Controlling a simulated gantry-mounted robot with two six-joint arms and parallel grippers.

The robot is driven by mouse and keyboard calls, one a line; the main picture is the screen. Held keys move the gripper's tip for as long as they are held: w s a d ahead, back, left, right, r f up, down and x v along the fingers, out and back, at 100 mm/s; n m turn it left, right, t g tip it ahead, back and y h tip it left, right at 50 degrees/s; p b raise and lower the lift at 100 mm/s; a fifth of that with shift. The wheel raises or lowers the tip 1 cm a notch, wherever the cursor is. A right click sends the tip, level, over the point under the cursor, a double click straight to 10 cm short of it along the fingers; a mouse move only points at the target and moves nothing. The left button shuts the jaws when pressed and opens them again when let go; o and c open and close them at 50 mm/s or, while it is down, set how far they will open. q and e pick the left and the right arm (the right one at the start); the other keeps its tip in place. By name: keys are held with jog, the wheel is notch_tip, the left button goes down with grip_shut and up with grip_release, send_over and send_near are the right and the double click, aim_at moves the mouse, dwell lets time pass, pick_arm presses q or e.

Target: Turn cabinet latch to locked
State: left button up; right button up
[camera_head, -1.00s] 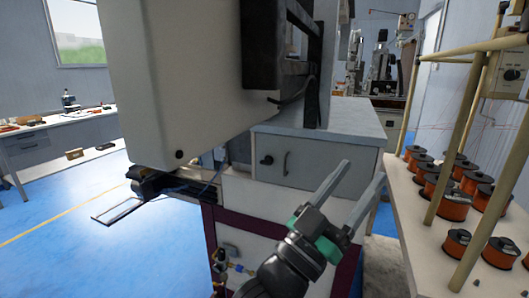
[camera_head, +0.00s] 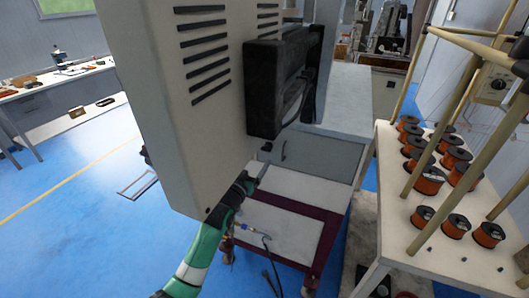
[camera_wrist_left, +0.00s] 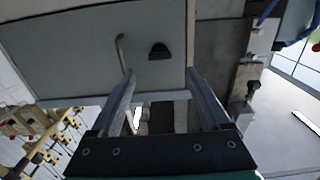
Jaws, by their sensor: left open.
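The cabinet latch is a small black knob (camera_head: 267,146) on the grey cabinet door (camera_head: 318,153), left of a bent handle (camera_head: 284,151) in the head view. In the left wrist view the latch (camera_wrist_left: 159,51) looks like a black half-round knob, with the handle (camera_wrist_left: 121,52) to its left. My left gripper (camera_head: 258,168) is just in front of the door, partly hidden by the machine housing. In the left wrist view its fingers (camera_wrist_left: 160,72) are open and empty, pointing at the door, one on each side of the latch's line and apart from it. My right gripper is not in view.
A large pale machine housing (camera_head: 180,120) with a black unit (camera_head: 275,85) hangs close above and left of my left gripper. A white-panelled, dark-red framed base (camera_head: 290,190) is below. A table with copper wire spools (camera_head: 430,181) stands at the right.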

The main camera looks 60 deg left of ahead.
aim_at(265, 149)
pick_arm(q)
jog(key=b+x, duration=0.2)
jog(key=x, duration=0.4)
jog(key=shift+w+a+f, duration=0.1)
jog(key=shift+w+a, duration=0.05)
jog(key=shift+w, duration=0.1)
jog(key=shift+w+a, duration=0.35)
jog(key=shift+w, duration=0.1)
grip_shut()
